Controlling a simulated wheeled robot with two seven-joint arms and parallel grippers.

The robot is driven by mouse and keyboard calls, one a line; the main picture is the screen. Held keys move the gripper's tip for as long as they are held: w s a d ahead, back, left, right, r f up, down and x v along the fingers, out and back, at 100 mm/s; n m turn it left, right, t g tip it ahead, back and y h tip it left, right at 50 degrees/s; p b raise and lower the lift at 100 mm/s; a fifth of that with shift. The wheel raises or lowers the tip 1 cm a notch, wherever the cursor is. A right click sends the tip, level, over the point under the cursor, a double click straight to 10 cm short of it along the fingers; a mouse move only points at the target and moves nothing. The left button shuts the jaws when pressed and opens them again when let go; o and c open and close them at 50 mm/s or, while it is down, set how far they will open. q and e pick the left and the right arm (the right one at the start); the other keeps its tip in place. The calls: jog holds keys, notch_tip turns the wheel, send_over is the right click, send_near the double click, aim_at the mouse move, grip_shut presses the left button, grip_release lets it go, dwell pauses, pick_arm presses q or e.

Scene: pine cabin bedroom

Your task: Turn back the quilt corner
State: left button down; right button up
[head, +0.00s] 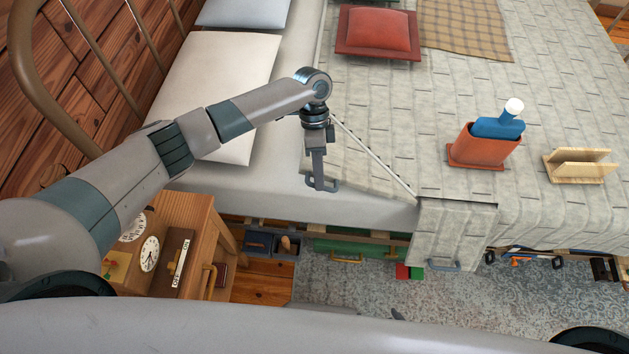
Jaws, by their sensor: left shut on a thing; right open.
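The pale grey patterned quilt (420,110) covers most of the bed. Its near corner is folded over into a triangular flap (360,172), with a diagonal crease from beside my wrist to the bed's near edge. My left gripper (321,185) points down at the flap's left tip and is shut on the quilt corner; the jaws hide the exact grip. Another part of the quilt (455,235) hangs over the bed's near side. My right gripper is out of view.
A white pillow (215,85) lies left of the quilt. A terracotta holder (478,150) with a blue bottle (498,127), a wooden stand (580,166) and a red cushion (380,30) rest on the quilt. A wooden nightstand (203,215) with clocks stands at lower left.

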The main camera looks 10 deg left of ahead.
pick_arm(q)
jog(key=shift+n+g+y, duration=0.3)
jog(key=shift+g+y, duration=0.5)
jog(key=shift+g, duration=0.1)
jog(key=shift+w+d+r, duration=0.35)
jog(key=shift+r, duration=0.4)
jog(key=shift+w+d+r, duration=0.35)
jog(key=shift+r, duration=0.35)
jog(key=shift+w+d+r, duration=0.35)
jog(key=shift+r, duration=0.4)
jog(key=c, duration=1.8)
grip_release()
